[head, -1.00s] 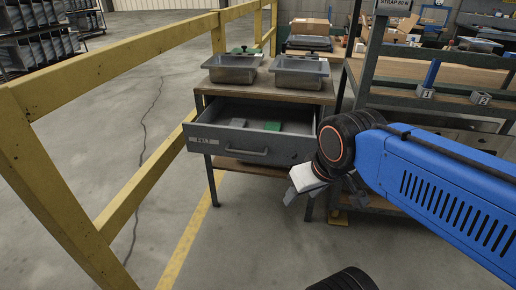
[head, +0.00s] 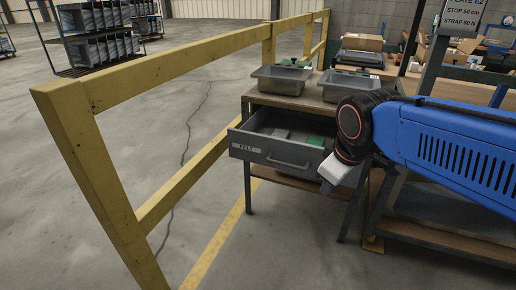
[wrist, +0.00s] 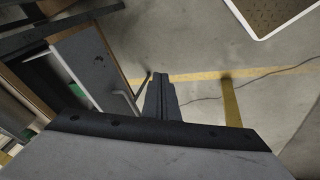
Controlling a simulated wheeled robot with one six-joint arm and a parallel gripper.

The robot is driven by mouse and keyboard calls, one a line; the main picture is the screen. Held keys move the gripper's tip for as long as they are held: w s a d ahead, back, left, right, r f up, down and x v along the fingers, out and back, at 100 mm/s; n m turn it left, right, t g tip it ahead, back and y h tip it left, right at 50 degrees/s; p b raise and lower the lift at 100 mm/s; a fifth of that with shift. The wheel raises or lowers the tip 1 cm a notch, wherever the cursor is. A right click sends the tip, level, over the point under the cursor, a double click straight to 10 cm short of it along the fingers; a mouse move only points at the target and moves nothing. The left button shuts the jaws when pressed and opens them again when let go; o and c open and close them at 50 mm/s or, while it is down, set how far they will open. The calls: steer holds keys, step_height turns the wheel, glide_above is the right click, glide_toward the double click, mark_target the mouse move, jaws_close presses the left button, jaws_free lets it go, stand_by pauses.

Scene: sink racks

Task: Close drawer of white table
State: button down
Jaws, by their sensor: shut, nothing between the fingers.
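The table with the drawer has a wooden top (head: 285,99) and dark legs; it does not look white. Its grey drawer (head: 270,150) is pulled out, with a label and a bar handle (head: 289,162) on the front. A green item (head: 316,141) and grey items lie inside. In the head view my gripper's pale body is just right of the drawer front, its fingers not clearly visible. In the wrist view my gripper (wrist: 162,82) is shut and empty, to the right of the drawer front (wrist: 92,62) and apart from it, near the handle (wrist: 124,93).
Two grey trays, a left one (head: 286,79) and a right one (head: 350,87), stand on the table top. A yellow railing (head: 100,165) runs along the left of the table. A workbench (head: 440,236) stands at the right. The floor before the drawer is clear.

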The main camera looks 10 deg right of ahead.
steer(key=w+a+r+n, duration=0.2)
steer(key=w+a+n, duration=0.1)
steer(key=w+n, duration=0.35)
steer(key=n+h, duration=0.2)
steer(key=n, duration=1.4)
glide_toward(254, 146)
steer(key=s+a+r, duration=0.1)
steer(key=s+a, duration=0.2)
steer(key=s, duration=0.2)
steer(key=shift+g, duration=0.3)
steer(key=x, duration=0.3)
steer(key=w+d+x, duration=0.1)
steer(key=x, duration=0.6)
steer(key=shift+w+d+r, duration=0.25)
steer(key=shift+w+r, duration=0.05)
steer(key=shift+w, duration=0.05)
steer(key=shift+w+d, duration=0.4)
steer(key=shift+w, duration=0.2)
